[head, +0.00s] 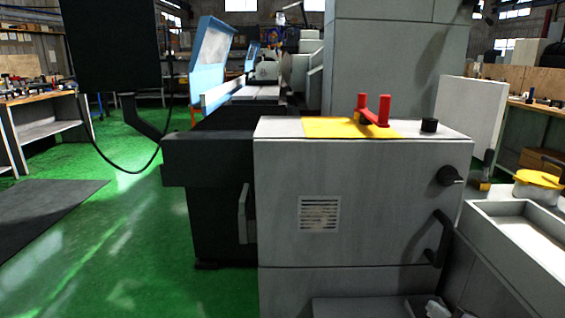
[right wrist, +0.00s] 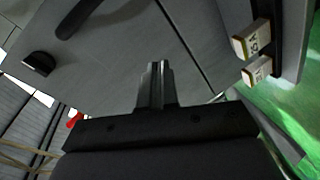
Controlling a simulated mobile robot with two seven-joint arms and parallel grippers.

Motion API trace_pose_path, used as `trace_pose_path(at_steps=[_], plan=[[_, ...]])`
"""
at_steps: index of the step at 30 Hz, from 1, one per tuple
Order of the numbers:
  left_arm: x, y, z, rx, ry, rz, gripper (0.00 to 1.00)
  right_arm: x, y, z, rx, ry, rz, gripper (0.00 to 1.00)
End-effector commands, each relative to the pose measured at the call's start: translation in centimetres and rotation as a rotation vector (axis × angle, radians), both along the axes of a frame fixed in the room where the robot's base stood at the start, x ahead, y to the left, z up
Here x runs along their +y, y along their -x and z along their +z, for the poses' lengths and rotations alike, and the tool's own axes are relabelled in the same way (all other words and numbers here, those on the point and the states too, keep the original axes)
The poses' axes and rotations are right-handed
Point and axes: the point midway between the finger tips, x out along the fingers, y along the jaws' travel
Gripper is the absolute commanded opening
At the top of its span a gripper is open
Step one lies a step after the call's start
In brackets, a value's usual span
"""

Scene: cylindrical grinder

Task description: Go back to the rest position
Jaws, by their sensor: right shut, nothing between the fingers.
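My right gripper (right wrist: 155,85) shows in the right wrist view, with its two dark fingers together and nothing between them. It is in front of a grey panel of the machine cabinet (right wrist: 130,55); I cannot tell the exact gap. In the head view the grey cabinet (head: 365,180) stands straight ahead, and the bottom edge cuts off a dark shape I cannot make out clearly. My left gripper is in neither view.
A yellow plate (head: 330,128) and a red bracket (head: 375,110) are on the cabinet top. A black handle (head: 439,238) and knob (head: 449,176) stick out of its front. A grey tray (head: 520,230) stands at right. Green floor (head: 130,250) is open at left.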

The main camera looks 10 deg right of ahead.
Motion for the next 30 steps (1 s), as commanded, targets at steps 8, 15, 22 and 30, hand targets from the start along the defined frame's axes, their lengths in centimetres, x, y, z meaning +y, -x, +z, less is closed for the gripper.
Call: trace_pose_path(at_steps=[8, 15, 22, 30], plan=[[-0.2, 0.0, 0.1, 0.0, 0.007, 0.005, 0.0, 15.2, 11.1, -8.7, 0.252, -0.574, -0.079, 0.0], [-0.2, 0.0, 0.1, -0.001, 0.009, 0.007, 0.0, 24.8, 19.6, -9.3, 0.451, -1.005, -0.206, 0.0], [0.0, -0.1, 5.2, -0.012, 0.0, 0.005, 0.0, 24.8, 20.0, -4.5, 0.454, -1.012, -0.215, 0.0], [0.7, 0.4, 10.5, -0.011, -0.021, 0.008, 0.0, 24.2, 20.3, 1.1, 0.444, -0.996, -0.219, 0.0]])
